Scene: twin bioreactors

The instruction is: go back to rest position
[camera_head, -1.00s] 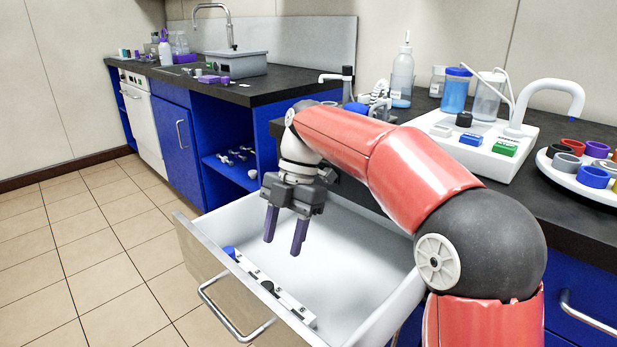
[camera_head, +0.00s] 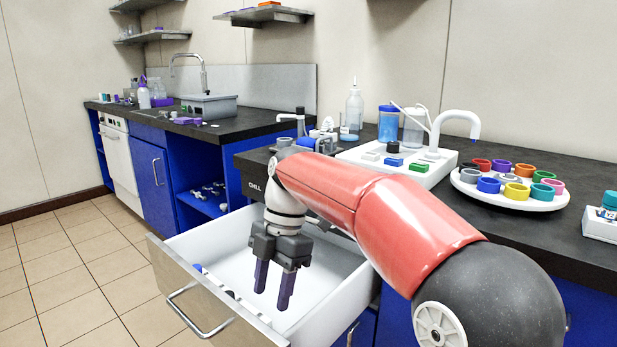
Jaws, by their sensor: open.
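My gripper (camera_head: 273,288) points down over the open drawer (camera_head: 190,234), with its two purple fingers apart and nothing between them. My red arm reaches across from the lower right to hold it there. The drawer has white inner walls and a metal bar handle (camera_head: 198,318) on its front. A light rail with small blue and dark parts (camera_head: 198,268) lies in the drawer along its front side; the lower part of it is partly hidden behind the drawer front.
The dark counter (camera_head: 530,235) carries a white station (camera_head: 440,170) with blue and green blocks, a round tray (camera_head: 510,202) of coloured rings, and bottles (camera_head: 354,108). A sink counter (camera_head: 235,128) stands at the back left. Tiled floor (camera_head: 75,265) at left is clear.

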